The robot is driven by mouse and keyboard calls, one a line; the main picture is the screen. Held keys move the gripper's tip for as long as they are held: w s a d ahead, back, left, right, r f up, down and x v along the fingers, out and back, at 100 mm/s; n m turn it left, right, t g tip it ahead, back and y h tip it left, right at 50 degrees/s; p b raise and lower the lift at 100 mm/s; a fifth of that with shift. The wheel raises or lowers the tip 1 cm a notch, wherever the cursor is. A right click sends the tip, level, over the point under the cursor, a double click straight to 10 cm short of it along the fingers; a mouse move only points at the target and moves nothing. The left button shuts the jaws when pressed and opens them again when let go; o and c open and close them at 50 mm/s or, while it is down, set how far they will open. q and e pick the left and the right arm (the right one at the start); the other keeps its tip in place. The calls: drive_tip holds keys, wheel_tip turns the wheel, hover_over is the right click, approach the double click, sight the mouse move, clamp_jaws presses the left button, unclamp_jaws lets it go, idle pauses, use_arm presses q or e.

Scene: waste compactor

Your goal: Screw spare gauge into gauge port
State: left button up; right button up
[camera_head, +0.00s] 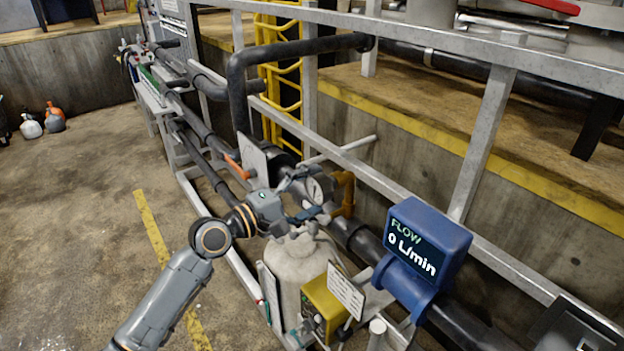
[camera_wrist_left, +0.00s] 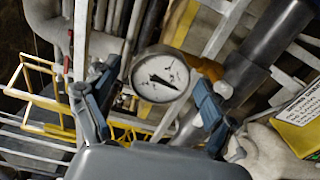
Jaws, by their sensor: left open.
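A round gauge with a white dial and dark needle (camera_head: 318,188) stands by the pipework above a pale tank in the head view. In the left wrist view the gauge (camera_wrist_left: 160,76) appears between my fingers, with a gap on both sides. My left gripper (camera_head: 306,194) is open beside the gauge, its fingers spread; it also shows in the left wrist view (camera_wrist_left: 141,90). I cannot tell whether the gauge's stem is seated in a port; the gauge port cannot be made out. My right gripper is not in view.
The pale tank (camera_head: 296,270) stands below my left gripper. A yellow box (camera_head: 326,303) is beside it, and a blue flow meter reading 0 L/min (camera_head: 424,252) is to the right.

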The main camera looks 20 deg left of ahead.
use_arm(q)
drive_tip(key=n+p, duration=0.2)
drive_tip(key=p, duration=0.1)
drive_tip(key=shift+r+n, duration=0.25)
drive_tip(key=shift+n, duration=0.05)
drive_tip(key=shift+f+n, duration=0.25)
drive_tip(key=shift+n, duration=0.35)
drive_tip(key=shift+n+b, duration=0.3)
drive_tip(key=shift+n, duration=0.5)
drive_tip(key=n, duration=0.5)
drive_tip(key=shift+c, duration=0.4)
